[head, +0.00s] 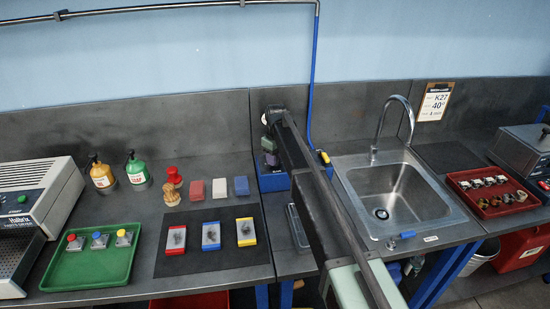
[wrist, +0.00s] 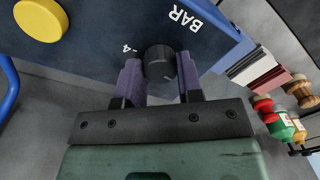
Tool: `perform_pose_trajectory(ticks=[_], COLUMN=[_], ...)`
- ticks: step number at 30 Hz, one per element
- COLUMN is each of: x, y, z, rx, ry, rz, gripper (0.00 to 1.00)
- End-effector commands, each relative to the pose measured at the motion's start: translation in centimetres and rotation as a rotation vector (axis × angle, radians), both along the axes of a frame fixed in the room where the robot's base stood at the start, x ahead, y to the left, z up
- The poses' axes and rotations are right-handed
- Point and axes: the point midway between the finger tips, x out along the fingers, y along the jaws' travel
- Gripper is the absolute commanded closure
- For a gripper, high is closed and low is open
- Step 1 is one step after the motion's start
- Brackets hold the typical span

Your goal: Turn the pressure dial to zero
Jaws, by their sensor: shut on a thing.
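The pressure dial is a round black knob (wrist: 159,62) on a blue panel (wrist: 110,35) in the wrist view. White "BAR" lettering and a "-4" mark show near it on the panel. My gripper (wrist: 160,80) is shut on the knob, with one purple finger on each side of it. The knob's pointer and any zero mark cannot be made out. In the head view, my arm reaches to the blue unit (head: 272,183) at the back of the bench and hides most of it, the knob included.
A yellow round button (wrist: 40,19) is on the panel, left of the knob. A sink (head: 395,195) with a tap is right of my arm. Left of it are a dark mat (head: 205,262) with colored-edged blocks, a green tray (head: 60,275) and two bottles (head: 136,168).

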Motion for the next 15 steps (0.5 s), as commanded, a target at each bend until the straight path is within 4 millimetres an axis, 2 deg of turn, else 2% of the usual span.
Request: perform_pose_trajectory(ticks=[10,11,15], x=[-0.01,-0.01,-0.02], y=[0.02,0.02,0.01], z=[0.0,0.0,0.0], rx=[0.0,0.0,0.0], ry=[0.0,0.0,0.0], rz=[0.003,0.003,0.003], gripper=[0.9,0.64,0.42])
